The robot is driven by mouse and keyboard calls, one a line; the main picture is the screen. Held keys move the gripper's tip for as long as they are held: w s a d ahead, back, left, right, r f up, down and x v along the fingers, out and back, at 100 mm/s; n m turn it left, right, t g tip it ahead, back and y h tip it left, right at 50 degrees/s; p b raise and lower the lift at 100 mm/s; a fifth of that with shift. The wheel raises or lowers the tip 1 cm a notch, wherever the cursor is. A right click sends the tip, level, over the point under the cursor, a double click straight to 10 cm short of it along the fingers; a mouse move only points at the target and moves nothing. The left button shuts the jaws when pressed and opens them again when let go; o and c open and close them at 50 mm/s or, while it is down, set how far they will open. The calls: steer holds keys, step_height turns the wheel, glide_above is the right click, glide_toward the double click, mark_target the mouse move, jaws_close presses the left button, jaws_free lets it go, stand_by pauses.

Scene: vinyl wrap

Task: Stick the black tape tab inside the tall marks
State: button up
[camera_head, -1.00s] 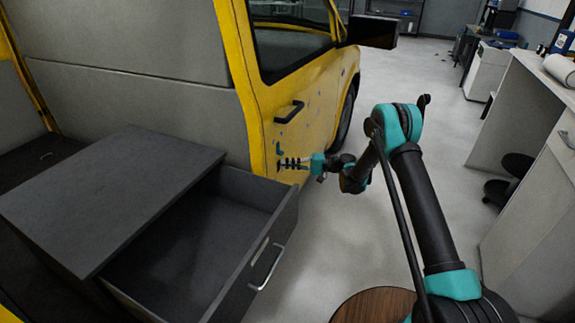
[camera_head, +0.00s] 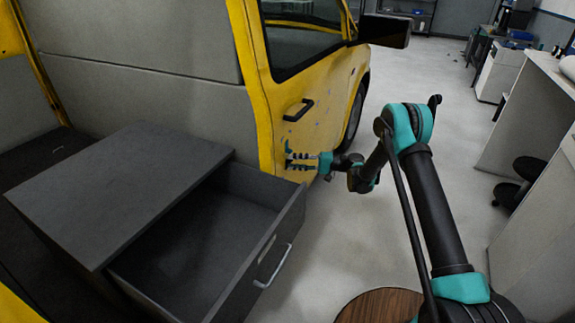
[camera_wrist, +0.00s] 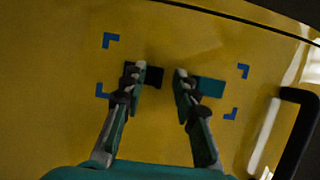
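The yellow vehicle door (camera_head: 325,105) carries blue corner marks (camera_wrist: 110,40), with another mark (camera_wrist: 243,70) on the right, framing an area in the wrist view. A small black tab (camera_wrist: 154,76) shows between my fingertips, partly hidden by the left finger. A teal patch (camera_wrist: 211,87) lies to the right of the right finger, inside the marks. My gripper (camera_wrist: 160,74) is open, its fingers apart, close in front of the door. In the head view my gripper (camera_head: 289,160) faces the lower door. I cannot tell whether the tab touches the door.
The door handle (camera_head: 298,110) sticks out near my gripper and shows at the right of the wrist view (camera_wrist: 295,130). A dark cabinet with an open drawer (camera_head: 205,230) stands left of my arm. The floor behind my gripper is clear.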

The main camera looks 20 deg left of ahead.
steer(key=shift+d, duration=0.15)
steer(key=v, duration=1.1)
steer(key=shift+d, duration=0.3)
steer(key=shift+w, duration=0.15)
